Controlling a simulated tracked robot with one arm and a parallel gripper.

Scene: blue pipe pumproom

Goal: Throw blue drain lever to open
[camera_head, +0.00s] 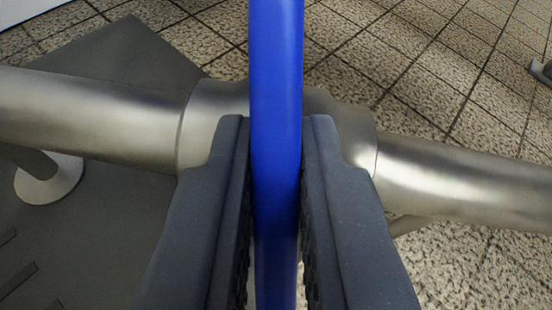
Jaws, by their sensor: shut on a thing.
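The blue drain lever (277,80) runs as a long smooth bar from the top edge to the bottom edge of the view, near the middle. My gripper (276,135) is shut on the lever, with one dark finger on each side of it. The fingertips point up the picture and hide part of the steel pipe behind. The lever crosses in front of a thicker collar on that pipe (205,120). The lever's ends and its pivot are out of view or hidden.
The steel pipe (470,185) runs across the whole view behind my gripper. A round pipe foot (48,180) stands on a dark grey plate (110,65) at left. Tiled floor (430,80) shows at the top and right. A small grey object (541,72) is at the right edge.

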